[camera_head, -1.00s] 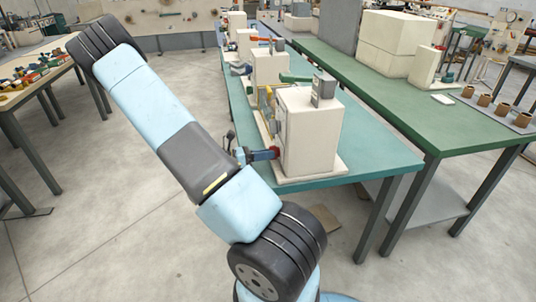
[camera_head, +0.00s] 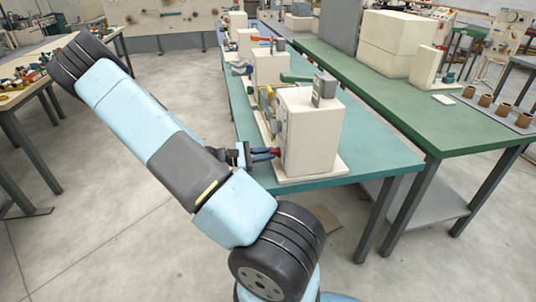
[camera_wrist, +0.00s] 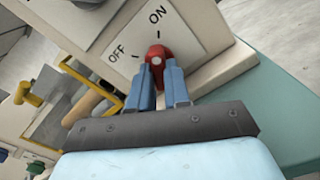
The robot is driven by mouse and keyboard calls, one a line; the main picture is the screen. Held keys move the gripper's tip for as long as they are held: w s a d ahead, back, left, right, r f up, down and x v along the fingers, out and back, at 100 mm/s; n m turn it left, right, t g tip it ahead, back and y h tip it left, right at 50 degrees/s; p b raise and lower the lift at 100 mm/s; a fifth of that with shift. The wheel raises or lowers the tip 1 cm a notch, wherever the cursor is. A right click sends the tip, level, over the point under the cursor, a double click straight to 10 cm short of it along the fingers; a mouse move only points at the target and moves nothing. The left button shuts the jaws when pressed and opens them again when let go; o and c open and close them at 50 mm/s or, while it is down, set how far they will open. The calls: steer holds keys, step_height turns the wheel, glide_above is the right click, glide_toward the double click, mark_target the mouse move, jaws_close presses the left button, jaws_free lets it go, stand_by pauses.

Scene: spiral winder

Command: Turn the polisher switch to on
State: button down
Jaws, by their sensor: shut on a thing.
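The polisher switch is a red knob (camera_wrist: 156,54) on a pale plate (camera_wrist: 187,32) marked OFF on the left and ON at the top of the wrist view. My gripper (camera_wrist: 160,72) has its two blue fingers shut on the knob, one on each side. The knob's upper end lies close to the ON tick, but the fingers hide part of it and I cannot tell its exact setting. In the head view the cream machine box (camera_head: 312,135) stands at the near end of the teal table, and my gripper (camera_head: 266,154) reaches its left face.
The teal table (camera_head: 385,155) is clear to the right of the box. More cream machines (camera_head: 268,68) stand behind it in a row. A yellow handle (camera_wrist: 28,92) and other fittings lie left of the switch in the wrist view. A green table (camera_head: 400,105) runs along the right.

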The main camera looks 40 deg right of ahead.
steer(key=shift+s+a+f+m, duration=0.1)
steer(key=shift+s+m, duration=0.1)
steer(key=shift+m, duration=0.6)
steer(key=c, duration=1.1)
jaws_free()
steer(key=shift+w, duration=0.1)
steer(key=v, duration=1.3)
steer(key=shift+w+a, duration=0.25)
steer(key=shift+a, duration=0.05)
